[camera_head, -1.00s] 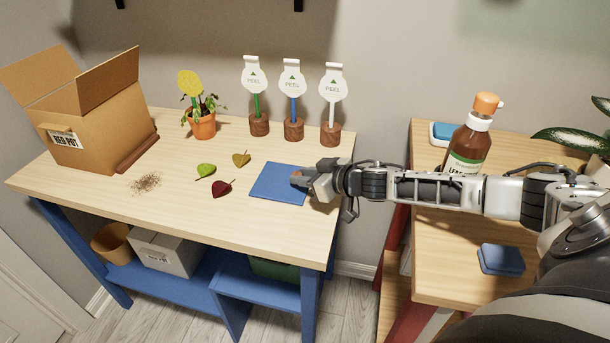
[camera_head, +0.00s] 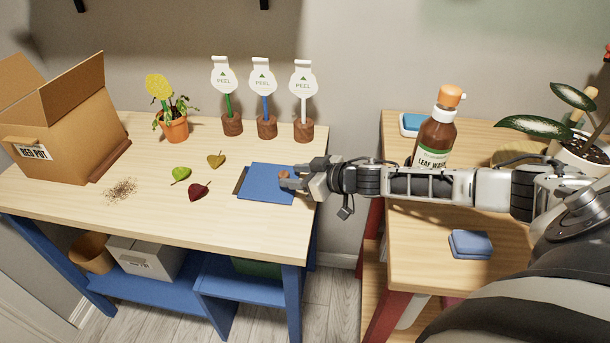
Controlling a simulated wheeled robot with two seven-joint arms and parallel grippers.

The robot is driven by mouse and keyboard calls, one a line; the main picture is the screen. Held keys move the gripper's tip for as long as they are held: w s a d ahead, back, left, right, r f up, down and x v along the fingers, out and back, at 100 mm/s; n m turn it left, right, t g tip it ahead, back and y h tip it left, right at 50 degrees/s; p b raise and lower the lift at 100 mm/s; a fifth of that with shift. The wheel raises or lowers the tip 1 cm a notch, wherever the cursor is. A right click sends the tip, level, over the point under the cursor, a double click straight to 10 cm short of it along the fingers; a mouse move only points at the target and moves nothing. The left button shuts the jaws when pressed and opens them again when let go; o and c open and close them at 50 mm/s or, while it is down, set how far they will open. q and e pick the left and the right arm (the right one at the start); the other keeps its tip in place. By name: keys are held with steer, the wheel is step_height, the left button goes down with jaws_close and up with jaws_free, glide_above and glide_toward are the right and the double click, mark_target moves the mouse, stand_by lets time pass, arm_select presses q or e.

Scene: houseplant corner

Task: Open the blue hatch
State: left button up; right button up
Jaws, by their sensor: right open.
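The blue hatch (camera_head: 266,187) is a flat blue panel in the wooden table top, right of the leaves. A narrow dark gap (camera_head: 240,181) shows along its left edge. My right gripper (camera_head: 287,181) is at the hatch's right end, coming in from the right. Its jaws are open, with a small brownish knob (camera_head: 284,174) at the fingertips. The fingers partly hide the knob and the hatch's right edge, so I cannot tell whether they touch. My left gripper is not in view.
Three leaves, including a dark red one (camera_head: 200,191), lie left of the hatch. Three peel markers in wooden bases (camera_head: 267,127) and a potted plant (camera_head: 174,130) stand behind. An open cardboard box (camera_head: 65,130) is at the left. A brown bottle (camera_head: 436,138) stands behind my right arm.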

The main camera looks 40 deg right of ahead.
steer(key=v, duration=0.5)
steer(key=shift+s, duration=0.1)
steer(key=shift+v, duration=0.9)
steer(key=shift+a, duration=0.15)
